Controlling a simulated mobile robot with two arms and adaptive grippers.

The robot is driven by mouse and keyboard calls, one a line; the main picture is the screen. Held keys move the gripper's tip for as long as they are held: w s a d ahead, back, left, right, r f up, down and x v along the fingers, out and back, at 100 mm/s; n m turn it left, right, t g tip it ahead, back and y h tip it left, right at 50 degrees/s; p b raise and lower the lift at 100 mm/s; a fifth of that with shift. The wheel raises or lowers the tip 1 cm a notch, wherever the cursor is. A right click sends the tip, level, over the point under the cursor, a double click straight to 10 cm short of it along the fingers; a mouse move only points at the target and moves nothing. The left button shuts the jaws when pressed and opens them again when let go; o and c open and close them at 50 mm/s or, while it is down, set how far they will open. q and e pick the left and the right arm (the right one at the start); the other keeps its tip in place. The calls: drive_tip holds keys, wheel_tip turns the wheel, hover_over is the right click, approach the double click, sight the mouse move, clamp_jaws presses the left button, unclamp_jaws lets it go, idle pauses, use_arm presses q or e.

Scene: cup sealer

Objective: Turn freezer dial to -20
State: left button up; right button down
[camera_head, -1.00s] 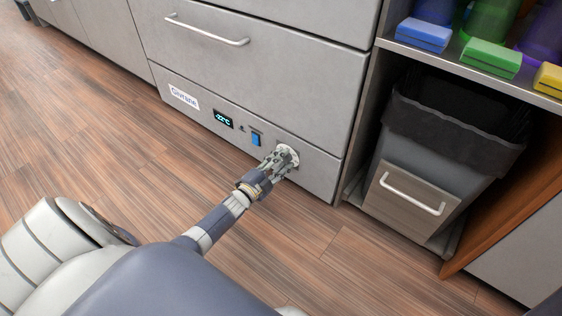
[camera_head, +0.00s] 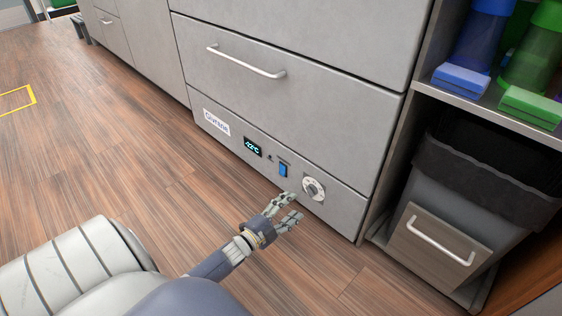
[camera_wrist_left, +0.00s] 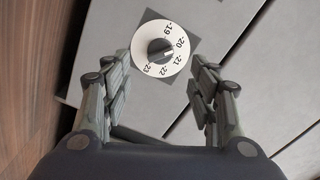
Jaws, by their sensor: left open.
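The freezer dial (camera_head: 313,189) is a round white disc with a dark knob on the freezer's lower front panel. In the left wrist view the dial (camera_wrist_left: 161,48) shows marks from -19 to -23. A light pointer mark is on the knob, but I cannot tell exactly which number it points to. The small display (camera_head: 253,147) reads what looks like -22°C. My left gripper (camera_head: 296,205) is open and empty, in front of the dial and apart from it. In the wrist view its fingers lie to either side of the dial. My right gripper is not in view.
A blue switch (camera_head: 283,170) sits left of the dial. The freezer drawer handle (camera_head: 246,62) is above. A grey bin (camera_head: 443,215) stands in an open cabinet to the right, with blue and green items on the shelf over it. The wooden floor in front is clear.

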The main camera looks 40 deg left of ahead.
use_arm(q)
drive_tip(key=shift+s+a, duration=0.15)
drive_tip(key=shift+s, duration=1.9)
